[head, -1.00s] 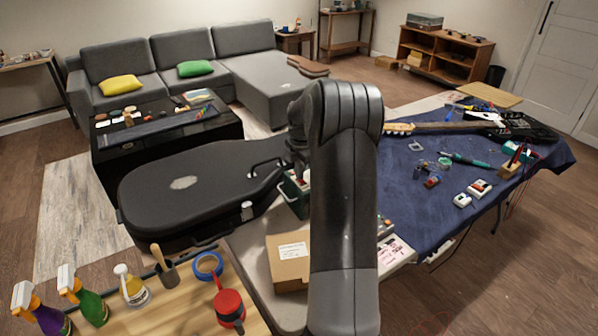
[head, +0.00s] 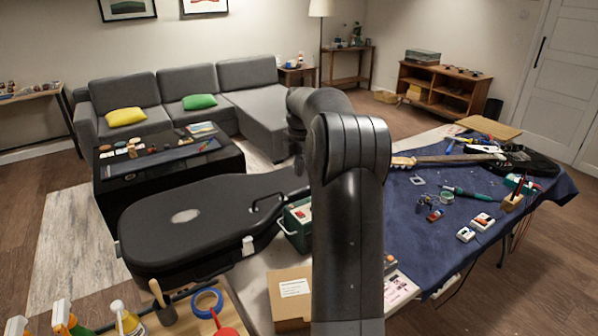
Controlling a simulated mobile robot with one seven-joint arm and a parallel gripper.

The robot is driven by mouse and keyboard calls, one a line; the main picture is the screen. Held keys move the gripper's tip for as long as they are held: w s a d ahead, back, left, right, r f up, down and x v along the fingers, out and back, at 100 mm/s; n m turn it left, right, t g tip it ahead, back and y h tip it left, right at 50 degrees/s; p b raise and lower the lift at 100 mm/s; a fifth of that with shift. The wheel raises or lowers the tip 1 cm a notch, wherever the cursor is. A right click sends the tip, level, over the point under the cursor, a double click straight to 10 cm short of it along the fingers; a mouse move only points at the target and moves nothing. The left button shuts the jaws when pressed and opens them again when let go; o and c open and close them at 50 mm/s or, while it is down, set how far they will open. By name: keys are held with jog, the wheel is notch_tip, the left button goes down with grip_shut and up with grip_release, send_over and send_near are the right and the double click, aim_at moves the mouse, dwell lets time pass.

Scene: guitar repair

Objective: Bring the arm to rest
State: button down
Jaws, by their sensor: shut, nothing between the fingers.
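My arm (head: 347,220) rises from the bottom middle of the head view and bends at the elbow (head: 350,145). Beyond the elbow it leads away and to the left, with a dark link (head: 297,140) showing beside it. My gripper does not show; my own arm may hide it. I see nothing carried by the arm.
Left of my arm are a black guitar case (head: 190,222), a green box (head: 296,238) and a cardboard box (head: 287,312). To the right, a blue-clothed table (head: 400,235) bears a guitar (head: 450,159) and several tools. A grey sofa (head: 180,95) stands behind.

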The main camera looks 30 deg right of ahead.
dwell(0.3)
jog(key=s+a+r+m+t, duration=0.1)
jog(key=s+a+r+m, duration=0.2)
jog(key=s+a, duration=0.3)
jog(key=s+a+r+m+h, duration=0.1)
jog(key=s+a+r+m, duration=0.2)
jog(key=a, duration=0.4)
jog(key=s+a+r+m+t, duration=0.1)
jog(key=s+a+r+m, duration=0.1)
jog(key=s+a+r, duration=0.4)
jog(key=s+a+f+m+t, duration=0.1)
jog(key=s+a+f+m, duration=0.1)
jog(key=s, duration=0.4)
jog(key=s+a+f+m+t, duration=0.1)
jog(key=s+a+f+m, duration=0.2)
jog(key=s, duration=0.4)
jog(key=s+a+f+m+t+y, duration=0.1)
jog(key=s+a+f+m, duration=0.1)
jog(key=s+a+m, duration=0.3)
jog(key=shift+s+a+f, duration=0.25)
jog(key=shift+s+a, duration=0.4)
jog(key=shift+a, duration=0.05)
